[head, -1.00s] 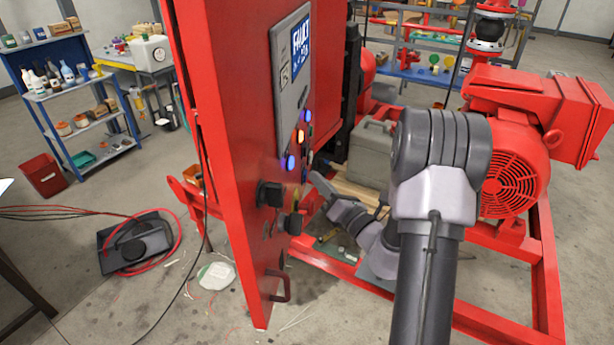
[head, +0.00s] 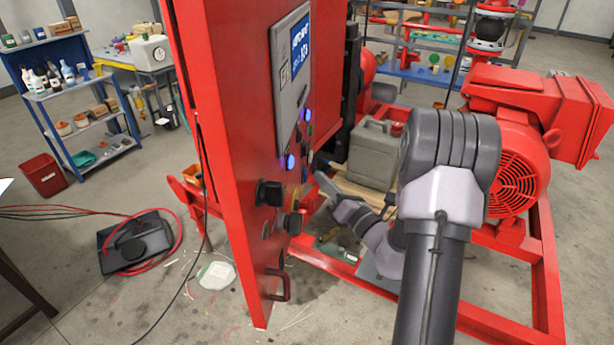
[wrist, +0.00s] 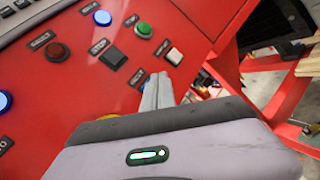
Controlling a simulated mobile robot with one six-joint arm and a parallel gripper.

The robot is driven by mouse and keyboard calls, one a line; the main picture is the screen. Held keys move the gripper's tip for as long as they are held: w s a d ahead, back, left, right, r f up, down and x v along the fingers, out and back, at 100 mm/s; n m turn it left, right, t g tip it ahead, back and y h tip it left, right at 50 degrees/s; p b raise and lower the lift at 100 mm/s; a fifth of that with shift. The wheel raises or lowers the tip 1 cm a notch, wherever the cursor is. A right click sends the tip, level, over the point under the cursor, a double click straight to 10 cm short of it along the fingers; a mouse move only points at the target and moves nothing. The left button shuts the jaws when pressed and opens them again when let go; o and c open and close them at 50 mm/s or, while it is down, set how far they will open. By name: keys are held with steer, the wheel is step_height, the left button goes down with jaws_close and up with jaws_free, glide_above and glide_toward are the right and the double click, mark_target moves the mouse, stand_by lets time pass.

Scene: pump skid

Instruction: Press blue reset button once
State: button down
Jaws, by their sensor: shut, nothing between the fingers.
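The red control panel (head: 235,190) stands upright left of my arm. In the head view it carries a lit blue round light or button (head: 290,162) and another lit blue one (head: 307,114). The wrist view shows lit blue ones at the top (wrist: 102,17) and left edge (wrist: 3,102). My gripper (head: 319,176) is shut and empty beside the lower panel controls. In the wrist view its fingertips (wrist: 158,80) lie over the panel, with a small blue patch partly hidden behind them. I cannot tell whether they touch, or read which button is reset.
Green (wrist: 144,29), black (wrist: 112,57), white (wrist: 175,56) and dark red (wrist: 56,50) buttons surround the fingertips. Black knobs (head: 270,193) project lower on the panel. A grey jerrycan (head: 372,152) and red motor (head: 515,165) stand right of the panel.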

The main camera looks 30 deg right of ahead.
steer(key=s+d, duration=0.1)
steer(key=d, duration=0.1)
steer(key=s+d, duration=0.2)
steer(key=shift+s, duration=0.1)
stand_by(0.5)
stand_by(0.6)
